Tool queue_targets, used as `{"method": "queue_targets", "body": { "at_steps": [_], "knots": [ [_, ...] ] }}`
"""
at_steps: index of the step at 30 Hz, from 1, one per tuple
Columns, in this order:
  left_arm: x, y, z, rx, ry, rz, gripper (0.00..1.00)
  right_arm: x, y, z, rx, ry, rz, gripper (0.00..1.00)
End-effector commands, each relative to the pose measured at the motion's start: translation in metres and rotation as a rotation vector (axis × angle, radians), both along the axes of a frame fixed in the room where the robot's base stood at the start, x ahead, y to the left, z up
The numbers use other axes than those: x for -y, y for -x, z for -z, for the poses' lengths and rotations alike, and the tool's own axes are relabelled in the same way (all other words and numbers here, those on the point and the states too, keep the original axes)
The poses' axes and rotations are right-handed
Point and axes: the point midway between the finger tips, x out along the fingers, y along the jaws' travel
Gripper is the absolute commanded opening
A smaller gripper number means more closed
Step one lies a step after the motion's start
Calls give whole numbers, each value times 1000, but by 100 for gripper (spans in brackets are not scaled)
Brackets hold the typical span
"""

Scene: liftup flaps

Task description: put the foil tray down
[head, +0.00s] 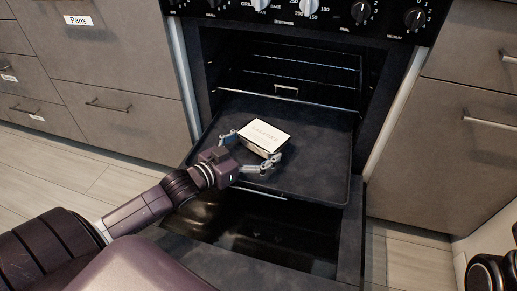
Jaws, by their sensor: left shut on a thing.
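The foil tray (262,136) is a small rectangular box with a pale lettered lid and shiny sides. It is over the dark oven tray (320,150), which sticks out of the open oven. My left gripper (262,150) is shut on the foil tray, with its fingers on either side of it. I cannot tell whether the foil tray touches the oven tray. In the lower right corner, dark parts of my right arm show, but its gripper fingers do not.
The oven (285,70) stands open, with a wire rack (300,72) inside and its door lowered below the oven tray. Grey drawers (110,60) stand at the left and a grey cabinet (450,150) at the right. Bare oven tray lies right of and behind the foil tray.

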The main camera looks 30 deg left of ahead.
Motion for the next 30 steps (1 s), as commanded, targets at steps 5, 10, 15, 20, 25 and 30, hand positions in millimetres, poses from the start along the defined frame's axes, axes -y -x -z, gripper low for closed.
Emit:
{"method": "queue_targets", "body": {
  "at_steps": [5,10,15,20,25,30],
  "knots": [
    [1,-2,0,3,1,1,61,0,1,-1,5,0,1,40],
    [1,-2,0,3,1,1,61,0,1,-2,5,0,1,40],
    [0,-2,5,3,2,0,61,0,1,-1,3,0,0,40],
    [1,-1,11,2,1,0,61,0,1,-2,3,-1,0,40],
    [1,-1,16,-5,0,0,96,0,0,-1,2,-1,0,40],
    [1,0,18,-9,0,0,100,0,0,0,1,0,-1,40]
  ]
}}
